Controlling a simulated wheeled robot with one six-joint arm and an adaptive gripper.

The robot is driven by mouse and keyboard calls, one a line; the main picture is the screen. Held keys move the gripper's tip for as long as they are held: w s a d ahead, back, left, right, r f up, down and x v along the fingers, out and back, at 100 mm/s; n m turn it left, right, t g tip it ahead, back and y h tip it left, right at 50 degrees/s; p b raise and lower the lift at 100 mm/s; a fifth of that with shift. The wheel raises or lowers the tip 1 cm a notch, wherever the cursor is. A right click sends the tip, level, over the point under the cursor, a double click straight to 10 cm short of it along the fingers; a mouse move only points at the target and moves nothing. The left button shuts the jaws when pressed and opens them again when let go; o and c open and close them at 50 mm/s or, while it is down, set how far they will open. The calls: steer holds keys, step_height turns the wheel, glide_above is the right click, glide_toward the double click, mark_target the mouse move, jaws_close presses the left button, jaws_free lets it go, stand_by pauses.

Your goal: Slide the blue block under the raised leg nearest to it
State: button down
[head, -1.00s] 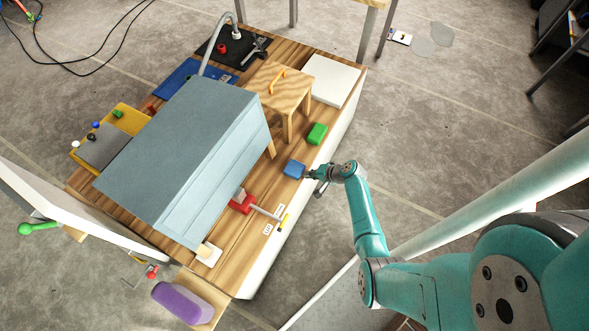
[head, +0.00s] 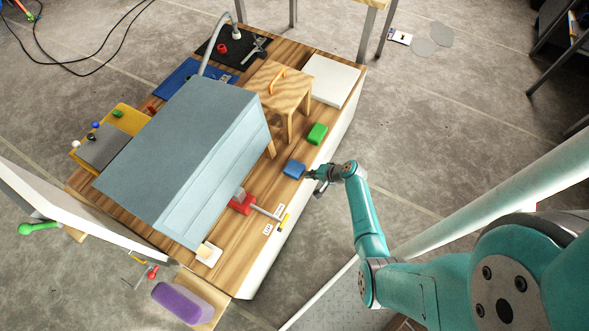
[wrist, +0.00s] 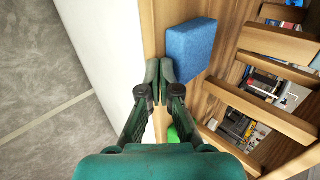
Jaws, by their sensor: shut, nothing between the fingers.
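The blue block (head: 293,169) lies flat on the wooden platform near its right edge, and it also shows in the wrist view (wrist: 190,48). My gripper (head: 308,175) is shut and empty at the block's right side. In the wrist view its closed fingertips (wrist: 160,72) are against or very near the block's side; I cannot tell if they touch. A wooden leg (head: 271,149) stands left of the block by the grey cabinet's corner, apart from it. Whether this leg is raised, and what it belongs to, is unclear. More wooden legs (head: 288,129) are under the small stool (head: 279,87).
A green block (head: 317,133) lies beyond the blue one. The large grey cabinet (head: 190,150) fills the platform's middle. A red object (head: 243,203) with a rod lies nearer. The platform drops to the floor on the right. Bare wood lies between block and leg.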

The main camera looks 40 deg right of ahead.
mark_target(288, 165)
steer(key=shift+w, duration=0.15)
steer(key=shift+w+a, duration=0.25)
steer(key=shift+w, duration=0.3)
steer(key=shift+w+a, duration=0.2)
steer(key=shift+w, duration=0.3)
steer(key=shift+w, duration=0.1)
steer(key=shift+w+a, duration=0.2)
steer(key=shift+w, duration=0.35)
steer(key=shift+w+a, duration=0.2)
steer(key=shift+w, duration=0.3)
steer(key=shift+w, duration=0.1)
steer(key=shift+w+a, duration=0.2)
steer(key=shift+w, duration=0.35)
steer(key=shift+w+a, duration=0.2)
steer(key=shift+w, duration=0.35)
steer(key=shift+w+a, duration=0.1)
steer(key=shift+w, duration=0.1)
steer(key=shift+w+a, duration=0.2)
steer(key=shift+w, duration=0.3)
steer(key=shift+w+a, duration=0.15)
steer(key=shift+w, duration=0.3)
steer(key=shift+w+a, duration=0.1)
steer(key=shift+w, duration=0.1)
